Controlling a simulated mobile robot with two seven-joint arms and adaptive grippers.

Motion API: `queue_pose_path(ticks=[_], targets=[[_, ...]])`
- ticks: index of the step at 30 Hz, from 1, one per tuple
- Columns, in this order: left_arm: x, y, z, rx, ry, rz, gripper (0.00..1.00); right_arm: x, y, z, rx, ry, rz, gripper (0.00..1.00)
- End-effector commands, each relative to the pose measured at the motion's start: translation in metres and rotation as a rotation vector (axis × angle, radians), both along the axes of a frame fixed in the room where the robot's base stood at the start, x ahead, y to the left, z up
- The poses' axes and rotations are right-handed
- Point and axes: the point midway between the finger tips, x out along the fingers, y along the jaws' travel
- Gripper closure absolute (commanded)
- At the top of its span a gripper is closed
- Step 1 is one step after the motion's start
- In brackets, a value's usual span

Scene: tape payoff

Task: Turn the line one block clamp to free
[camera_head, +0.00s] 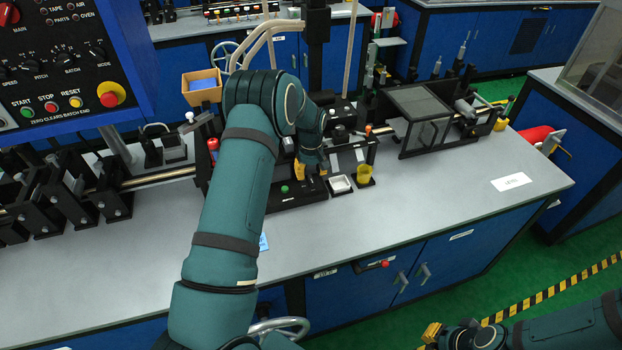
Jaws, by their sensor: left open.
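My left arm reaches across the grey bench (420,220). My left gripper (311,172) points down, open, over a black fixture (300,193) with a green button (284,189). The arm hides part of the fixture. I cannot make out for sure which part is the line one block clamp; it may be behind or under my gripper. A lever with an orange tip (368,129) stands just right of the gripper, and a red-topped part (213,145) stands left of the arm. My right gripper (433,332) is low at the right, away from the bench; its opening is unclear.
A dark framed box (420,118) stands further right. A control panel (65,60) hangs at upper left. The bench's front right is mostly clear.

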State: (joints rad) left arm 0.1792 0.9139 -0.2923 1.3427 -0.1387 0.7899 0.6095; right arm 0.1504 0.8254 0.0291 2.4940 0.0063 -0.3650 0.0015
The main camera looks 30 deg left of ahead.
Motion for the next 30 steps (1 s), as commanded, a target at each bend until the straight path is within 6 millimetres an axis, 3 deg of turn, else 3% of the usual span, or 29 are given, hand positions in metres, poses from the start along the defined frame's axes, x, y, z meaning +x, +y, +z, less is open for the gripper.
queue_pose_path(ticks=[7,19,22,23,30], targets=[[0.000,0.000,-0.028,0.000,-0.001,0.000,0.59,0.000,0.000,0.001,0.000,0.000,0.000,1.00],[0.000,0.000,-0.033,0.000,-0.001,0.000,0.59,0.000,0.000,0.001,0.000,0.000,0.000,1.00],[0.000,0.000,-0.033,0.000,-0.001,0.000,0.94,0.000,0.000,0.001,0.000,0.000,0.000,1.00],[0.000,0.000,-0.033,0.000,-0.001,0.000,1.00,0.000,0.000,0.001,0.000,0.000,0.000,1.00],[0.000,0.000,-0.033,0.001,-0.001,0.000,1.00,0.000,0.000,0.001,0.000,0.000,0.000,1.00]])
